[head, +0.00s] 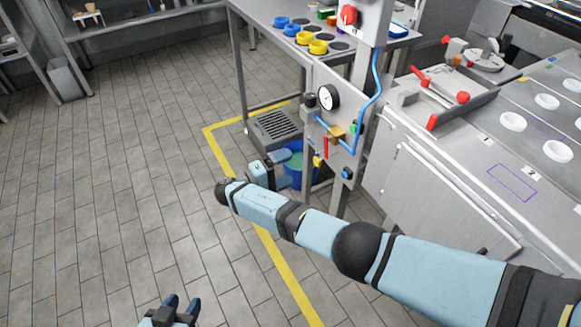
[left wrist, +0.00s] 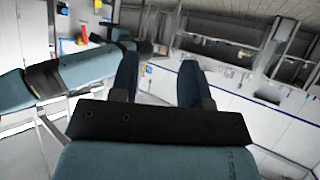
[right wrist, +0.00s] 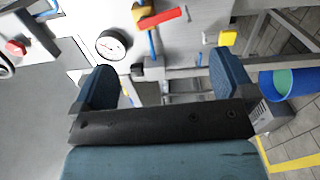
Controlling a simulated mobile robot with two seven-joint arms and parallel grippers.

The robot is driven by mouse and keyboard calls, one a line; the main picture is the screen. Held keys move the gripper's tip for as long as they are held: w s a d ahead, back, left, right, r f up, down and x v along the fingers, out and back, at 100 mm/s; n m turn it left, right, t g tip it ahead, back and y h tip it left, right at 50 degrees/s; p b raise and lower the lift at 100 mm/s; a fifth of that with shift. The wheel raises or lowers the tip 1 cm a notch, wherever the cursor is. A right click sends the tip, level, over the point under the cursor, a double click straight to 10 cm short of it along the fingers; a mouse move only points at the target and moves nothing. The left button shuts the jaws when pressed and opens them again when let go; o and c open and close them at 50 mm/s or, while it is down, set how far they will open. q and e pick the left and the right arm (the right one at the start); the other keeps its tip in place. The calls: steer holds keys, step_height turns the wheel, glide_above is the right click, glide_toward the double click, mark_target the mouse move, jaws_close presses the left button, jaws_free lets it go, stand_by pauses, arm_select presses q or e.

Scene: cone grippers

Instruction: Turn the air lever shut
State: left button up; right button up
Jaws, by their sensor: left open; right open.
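The air lever (head: 326,147) is a red handle hanging down beside a brass valve (head: 337,132) on the blue air line, on a grey panel under a round gauge (head: 328,97). In the right wrist view the red lever (right wrist: 162,19) shows at the top, beyond and between the fingertips. My right gripper (head: 284,170) is open and empty, to the left of and below the lever, apart from it. Its fingers show spread in the right wrist view (right wrist: 162,85). My left gripper (head: 181,306) is open and empty, low over the floor, far from the panel.
A yellow tag-like part (head: 317,161) sits just below the lever. A blue bucket (head: 296,160) stands under the panel. A red knob (head: 348,14) is above the gauge. A workbench (head: 480,150) stands to the right.

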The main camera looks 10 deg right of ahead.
arm_select(q)
steer(key=shift+b, duration=0.4)
arm_select(e)
steer(key=shift+v, duration=1.45)
arm_select(q)
steer(key=shift+w, duration=0.1)
